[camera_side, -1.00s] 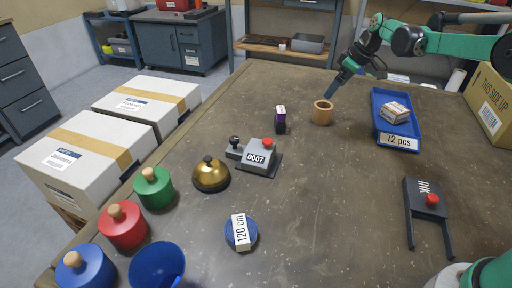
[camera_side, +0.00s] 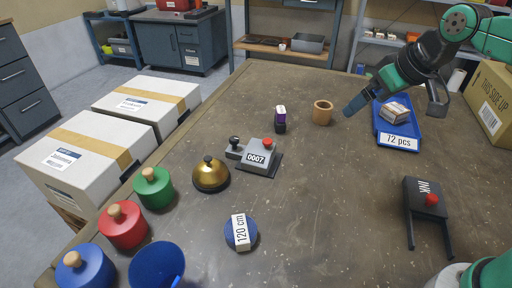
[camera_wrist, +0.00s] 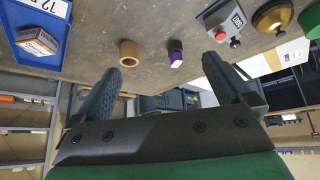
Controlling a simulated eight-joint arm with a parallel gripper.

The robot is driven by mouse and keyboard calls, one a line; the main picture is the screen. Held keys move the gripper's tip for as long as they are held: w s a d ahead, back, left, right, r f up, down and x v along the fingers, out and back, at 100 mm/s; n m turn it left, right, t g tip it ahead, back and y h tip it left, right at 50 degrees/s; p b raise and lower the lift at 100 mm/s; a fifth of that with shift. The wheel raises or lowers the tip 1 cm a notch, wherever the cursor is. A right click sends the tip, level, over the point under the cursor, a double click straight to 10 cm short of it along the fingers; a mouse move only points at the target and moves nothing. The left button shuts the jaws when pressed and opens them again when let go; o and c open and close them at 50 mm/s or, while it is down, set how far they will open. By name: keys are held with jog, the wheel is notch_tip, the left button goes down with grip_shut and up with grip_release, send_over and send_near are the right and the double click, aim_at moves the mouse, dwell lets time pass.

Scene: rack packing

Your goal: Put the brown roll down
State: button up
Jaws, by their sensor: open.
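The brown roll (camera_side: 322,113) stands upright on the table, at the middle back, with its open top showing. It also shows in the wrist view (camera_wrist: 129,52), beyond my fingers. My gripper (camera_side: 350,108) is to the right of the roll in the side view, above the table and apart from it. In the wrist view my gripper (camera_wrist: 165,88) has its two fingers wide apart with nothing between them.
A blue tray (camera_side: 380,129) with a small box (camera_side: 395,112) is right of the roll. A purple-and-black item (camera_side: 280,120) stands left of it. A grey device marked 0007 (camera_side: 258,157) and a brass bell (camera_side: 211,175) are nearer.

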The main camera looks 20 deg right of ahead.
jog(key=shift+m+t, duration=0.5)
jog(key=shift+m, duration=0.1)
jog(key=s+f, duration=0.1)
jog(key=s, duration=0.1)
jog(key=s+a+f, duration=0.1)
jog(key=s+f, duration=0.1)
jog(key=shift+s+a+f, duration=0.2)
jog(key=shift+s, duration=0.15)
dwell(0.3)
